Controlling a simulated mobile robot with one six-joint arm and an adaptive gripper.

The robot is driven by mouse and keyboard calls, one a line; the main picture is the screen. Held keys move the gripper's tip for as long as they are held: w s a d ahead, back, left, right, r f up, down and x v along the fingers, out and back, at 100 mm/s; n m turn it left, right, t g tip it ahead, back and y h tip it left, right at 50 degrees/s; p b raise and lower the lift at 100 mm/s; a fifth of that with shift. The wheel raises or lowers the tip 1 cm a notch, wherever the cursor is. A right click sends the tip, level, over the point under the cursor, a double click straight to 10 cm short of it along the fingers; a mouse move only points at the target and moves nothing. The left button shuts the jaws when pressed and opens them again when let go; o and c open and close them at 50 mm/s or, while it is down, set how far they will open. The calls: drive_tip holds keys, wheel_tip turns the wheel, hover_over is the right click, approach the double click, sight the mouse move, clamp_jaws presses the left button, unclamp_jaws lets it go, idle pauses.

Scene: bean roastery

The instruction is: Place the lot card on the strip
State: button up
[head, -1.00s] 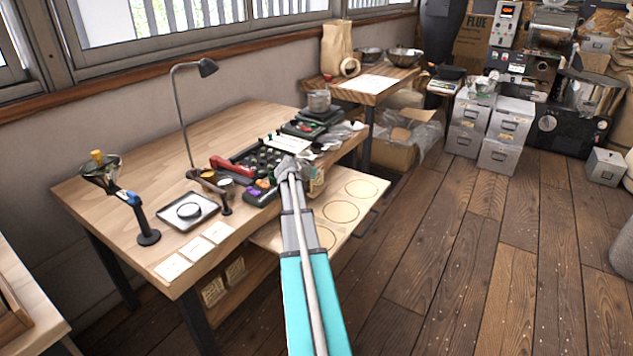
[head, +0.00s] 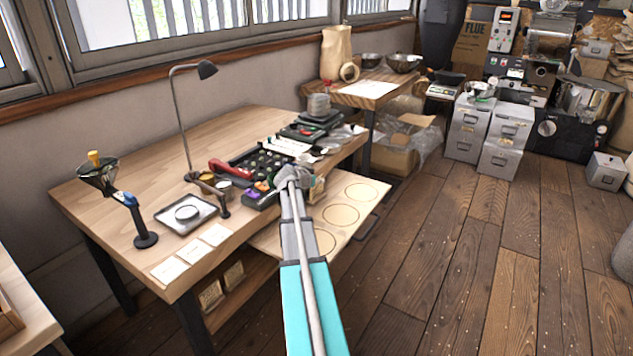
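My gripper (head: 294,180) is at the front edge of the wooden workbench (head: 110,215), seen from behind along my arm. Its fingers are too small and hidden to show whether they are open or shut. A small tan piece (head: 316,188) shows just right of the gripper; I cannot tell whether it is held or is the lot card. Three pale cards lie in a row at the bench's front left corner: a near one (head: 169,270), a middle one (head: 194,252) and a far one (head: 216,235). A white strip-like piece (head: 287,146) lies behind the gripper, beside the dark tray.
A dark tray of small items (head: 262,164), a red-handled tool (head: 230,169), a lamp (head: 206,70), a square tray (head: 165,217) and a funnel stand (head: 146,239) occupy the bench.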

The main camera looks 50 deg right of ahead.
drive_tip(key=shift+r, duration=0.1)
idle(0.4)
drive_tip(key=shift+a+r+p, duration=0.15)
drive_tip(key=shift+p, duration=0.15)
drive_tip(key=shift+a+r, duration=0.2)
drive_tip(key=shift+a, duration=0.15)
drive_tip(key=p+v, duration=0.5)
drive_tip(key=v, duration=0.5)
drive_tip(key=shift+a, duration=0.4)
drive_tip(key=shift+s+a+r, duration=0.1)
